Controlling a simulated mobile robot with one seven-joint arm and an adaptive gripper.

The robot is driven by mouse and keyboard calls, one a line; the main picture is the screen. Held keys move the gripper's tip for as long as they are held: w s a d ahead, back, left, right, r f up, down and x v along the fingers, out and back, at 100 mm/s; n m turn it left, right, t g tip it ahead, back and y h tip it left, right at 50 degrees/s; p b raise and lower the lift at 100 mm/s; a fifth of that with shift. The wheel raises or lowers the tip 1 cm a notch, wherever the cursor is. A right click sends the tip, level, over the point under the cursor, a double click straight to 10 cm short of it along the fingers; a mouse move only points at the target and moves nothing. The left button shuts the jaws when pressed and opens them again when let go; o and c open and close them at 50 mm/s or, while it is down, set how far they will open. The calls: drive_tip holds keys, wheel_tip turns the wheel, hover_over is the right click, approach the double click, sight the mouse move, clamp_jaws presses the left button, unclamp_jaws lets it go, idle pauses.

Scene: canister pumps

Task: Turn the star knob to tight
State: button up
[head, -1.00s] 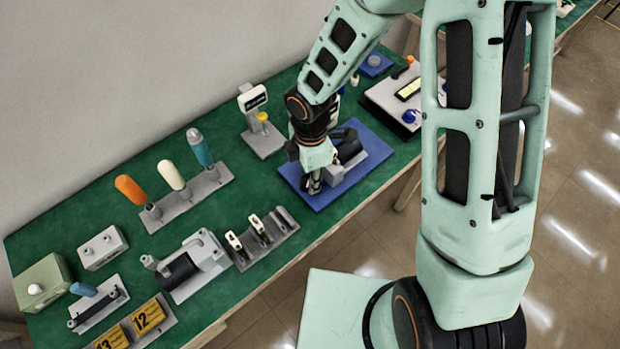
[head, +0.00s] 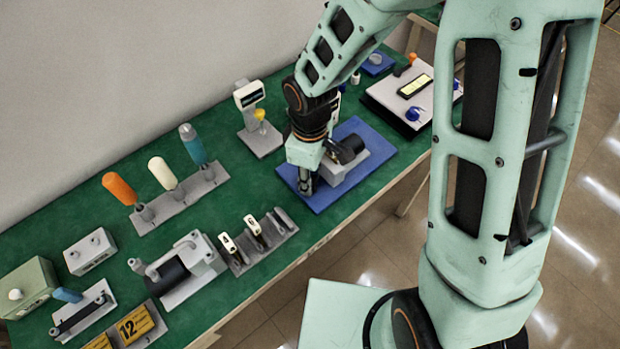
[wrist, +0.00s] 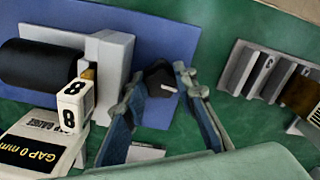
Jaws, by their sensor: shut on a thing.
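The star knob (wrist: 160,78) is a small black knob with a pale mark. It stands beside the light grey block of a pump-like unit on a blue board (head: 349,201). In the wrist view my gripper (wrist: 157,82) has one finger on each side of the knob and is shut on it. In the head view my gripper (head: 306,184) points down at the near left part of the blue board and hides the knob. The unit's black cylinder (wrist: 40,65) lies at the left of the wrist view. I cannot read any tight mark.
A white block marked 8 (wrist: 72,105) and a grey gauge labelled GAP 0 mm (wrist: 35,150) sit close to the left finger. A grey rack (head: 258,240) stands nearer on the green table. Bare table lies between it and the board.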

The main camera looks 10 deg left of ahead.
drive_tip(key=shift+m, duration=0.4)
drive_tip(key=o, duration=0.9)
drive_tip(key=shift+c, duration=0.2)
drive_tip(key=shift+r, duration=0.1)
